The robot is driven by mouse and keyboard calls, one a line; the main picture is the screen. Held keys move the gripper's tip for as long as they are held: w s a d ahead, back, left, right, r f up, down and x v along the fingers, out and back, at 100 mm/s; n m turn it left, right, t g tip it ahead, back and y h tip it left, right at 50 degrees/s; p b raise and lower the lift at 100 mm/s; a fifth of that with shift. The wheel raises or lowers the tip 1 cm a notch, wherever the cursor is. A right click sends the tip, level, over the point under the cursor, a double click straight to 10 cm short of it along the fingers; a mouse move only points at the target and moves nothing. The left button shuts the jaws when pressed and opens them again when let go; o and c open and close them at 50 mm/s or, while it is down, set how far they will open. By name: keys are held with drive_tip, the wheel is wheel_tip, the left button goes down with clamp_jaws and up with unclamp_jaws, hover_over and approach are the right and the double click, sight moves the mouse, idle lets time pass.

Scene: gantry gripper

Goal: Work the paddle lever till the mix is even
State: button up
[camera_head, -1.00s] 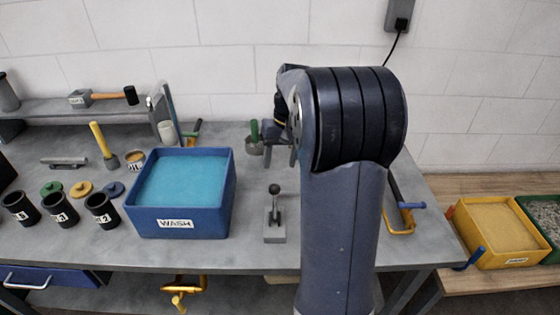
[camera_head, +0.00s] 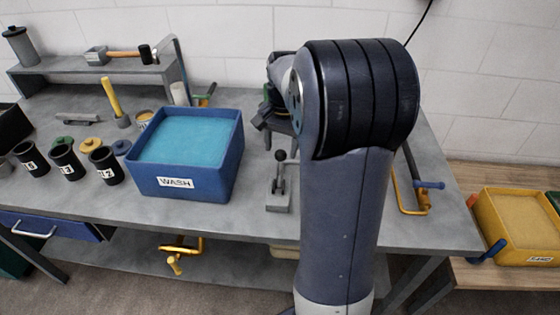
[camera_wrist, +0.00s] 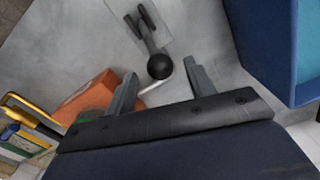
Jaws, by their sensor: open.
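A lever (camera_head: 280,174) with a black ball knob stands on a small grey base on the bench, right of the blue wash tub. In the wrist view the lever's knob (camera_wrist: 159,66) shows close to my fingertips, with its stem and base beyond it. My gripper (camera_wrist: 162,74) is open, one finger on each side of the knob in the picture. I cannot tell how far the knob is from the fingers in depth. In the head view my gripper (camera_head: 262,122) is partly hidden by my arm, above and behind the lever. No mix is clearly recognisable.
The blue wash tub (camera_head: 155,180) stands left of the lever and also shows at the wrist view's right (camera_wrist: 262,50). Black cups (camera_head: 68,162) stand further left. A yellow frame with a blue handle (camera_head: 430,185) is at the right bench end. A yellow bin (camera_head: 490,222) is beyond.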

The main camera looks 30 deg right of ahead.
sight(280, 168)
wheel_tip(280, 168, down, 6)
drive_tip(key=shift+w+a+r, duration=0.1)
drive_tip(key=shift+c, duration=0.4)
clamp_jaws()
idle(0.3)
